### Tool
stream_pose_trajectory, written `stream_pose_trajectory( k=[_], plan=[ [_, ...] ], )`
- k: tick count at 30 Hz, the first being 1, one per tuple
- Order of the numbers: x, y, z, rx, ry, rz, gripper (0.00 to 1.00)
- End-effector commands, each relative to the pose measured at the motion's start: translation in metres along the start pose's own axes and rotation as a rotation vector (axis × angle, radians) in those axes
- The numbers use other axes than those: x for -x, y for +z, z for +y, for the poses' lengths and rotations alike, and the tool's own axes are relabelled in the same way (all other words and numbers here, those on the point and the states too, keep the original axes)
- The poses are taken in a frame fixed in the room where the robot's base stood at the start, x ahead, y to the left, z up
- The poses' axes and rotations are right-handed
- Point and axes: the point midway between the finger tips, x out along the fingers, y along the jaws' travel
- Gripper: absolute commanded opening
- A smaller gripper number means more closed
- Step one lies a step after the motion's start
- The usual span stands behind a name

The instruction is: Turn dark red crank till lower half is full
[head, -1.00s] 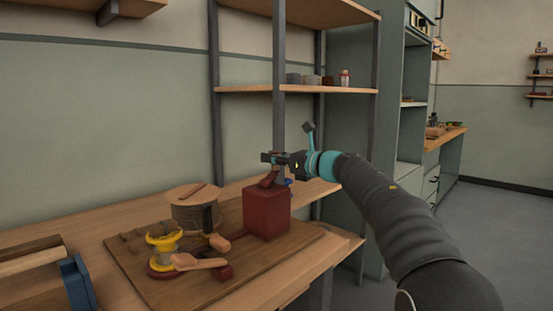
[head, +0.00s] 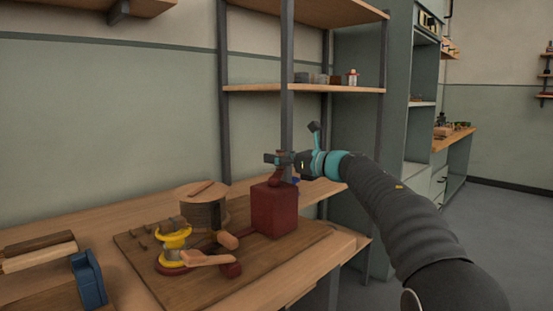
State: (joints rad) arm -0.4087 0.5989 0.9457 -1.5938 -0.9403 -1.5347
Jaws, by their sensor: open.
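A dark red box (head: 274,208) stands on a wooden board on the bench. A dark red crank arm (head: 277,177) rises from its top. My gripper (head: 272,159) is open at the upper end of the crank, reaching in from the right. Whether its fingers stand around the crank's handle or only beside it I cannot tell at this size. To the left on the board is a yellow spool-shaped piece (head: 174,241) on a dark red base, with a wooden piece (head: 206,259) in front. How full its lower half is cannot be made out.
A round wooden drum (head: 203,212) with a stick on top stands behind the yellow piece. A blue clamp-like tool (head: 89,280) and wooden blocks lie at the left. A shelf post (head: 287,90) rises close behind my gripper.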

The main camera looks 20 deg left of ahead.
Motion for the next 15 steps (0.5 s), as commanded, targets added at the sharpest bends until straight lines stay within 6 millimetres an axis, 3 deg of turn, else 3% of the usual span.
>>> stream_pose_trajectory(
  k=[7, 15],
  plan=[
    [0.022, 0.002, -0.002, 0.000, -0.006, 0.000, 0.50],
    [0.074, 0.001, 0.001, -0.001, -0.001, 0.001, 0.50]
  ],
)
